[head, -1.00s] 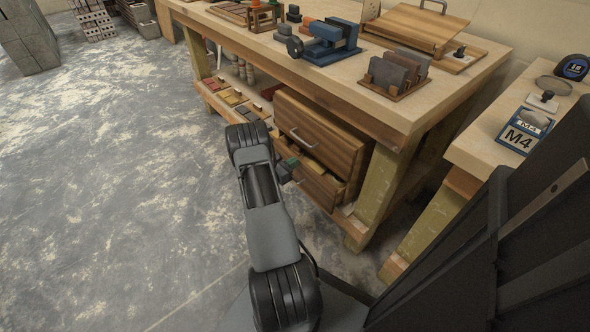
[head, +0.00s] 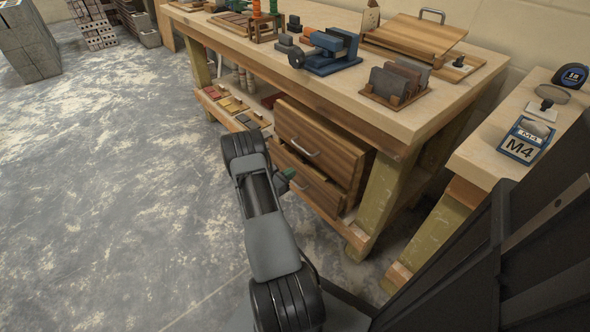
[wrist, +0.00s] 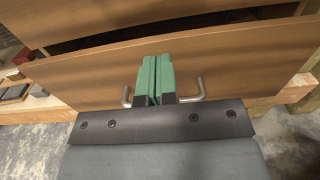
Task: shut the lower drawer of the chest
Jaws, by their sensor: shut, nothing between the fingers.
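The wooden chest sits under the workbench, with an upper drawer (head: 318,140) and a lower drawer (head: 308,186). The lower drawer's front fills much of the wrist view (wrist: 90,78), with a narrow dark gap above it. Its metal handle (wrist: 200,90) shows on both sides of my gripper (wrist: 156,62). The green fingers are shut and empty, at the drawer front between the handle's ends; whether they touch the wood is hard to tell. In the head view my gripper (head: 286,176) is at the lower drawer's front, partly hidden by my arm.
The workbench (head: 395,115) overhangs the chest, and its leg (head: 378,195) stands just right of it. Small coloured blocks (head: 232,105) lie on the low shelf to the left. A second bench (head: 475,155) stands at right. The floor at left is clear.

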